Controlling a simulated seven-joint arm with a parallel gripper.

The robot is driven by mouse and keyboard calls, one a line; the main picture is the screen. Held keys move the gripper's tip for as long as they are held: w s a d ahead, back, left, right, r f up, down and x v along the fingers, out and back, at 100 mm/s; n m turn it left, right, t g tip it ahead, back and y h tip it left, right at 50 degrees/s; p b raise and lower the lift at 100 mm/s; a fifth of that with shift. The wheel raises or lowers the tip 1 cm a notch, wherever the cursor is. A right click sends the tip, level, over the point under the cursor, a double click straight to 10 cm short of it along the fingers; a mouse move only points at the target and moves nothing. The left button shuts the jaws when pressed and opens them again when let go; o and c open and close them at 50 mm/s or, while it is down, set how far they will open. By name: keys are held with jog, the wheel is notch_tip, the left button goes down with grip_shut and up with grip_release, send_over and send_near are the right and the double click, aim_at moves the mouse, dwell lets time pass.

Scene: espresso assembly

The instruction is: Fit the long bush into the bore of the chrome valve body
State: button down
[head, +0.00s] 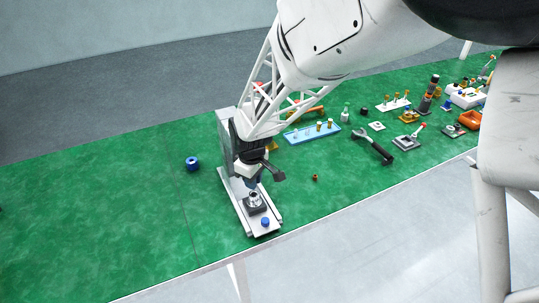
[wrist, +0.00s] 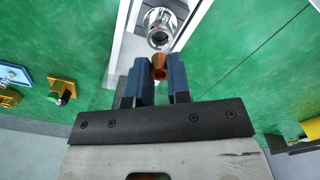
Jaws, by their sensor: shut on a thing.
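The chrome valve body (head: 255,198) stands on a grey fixture plate near the table's front edge. In the wrist view the valve body (wrist: 160,22) is at top centre with its round bore facing the camera. My gripper (wrist: 160,82) is shut on a copper-coloured bush (wrist: 159,66), held between the blue fingertips. The bush's far end appears close to the bore's near rim; whether they touch cannot be told. In the head view my gripper (head: 257,180) is just above the valve body, and the bush cannot be made out there.
A grey upright column (head: 226,140) stands behind the fixture. A blue knob (head: 265,222) sits on the fixture's front end. A blue ring (head: 193,163) lies left, a small copper part (head: 315,177) right. A blue tray (head: 300,136) and wrench (head: 374,146) lie farther right. The left mat is mostly clear.

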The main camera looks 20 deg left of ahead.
jog(key=shift+f, duration=1.5)
jog(key=shift+f, duration=0.4)
dwell(0.7)
jog(key=c, duration=1)
grip_release()
jog(key=shift+r, duration=0.15)
jog(key=shift+r, duration=3.75)
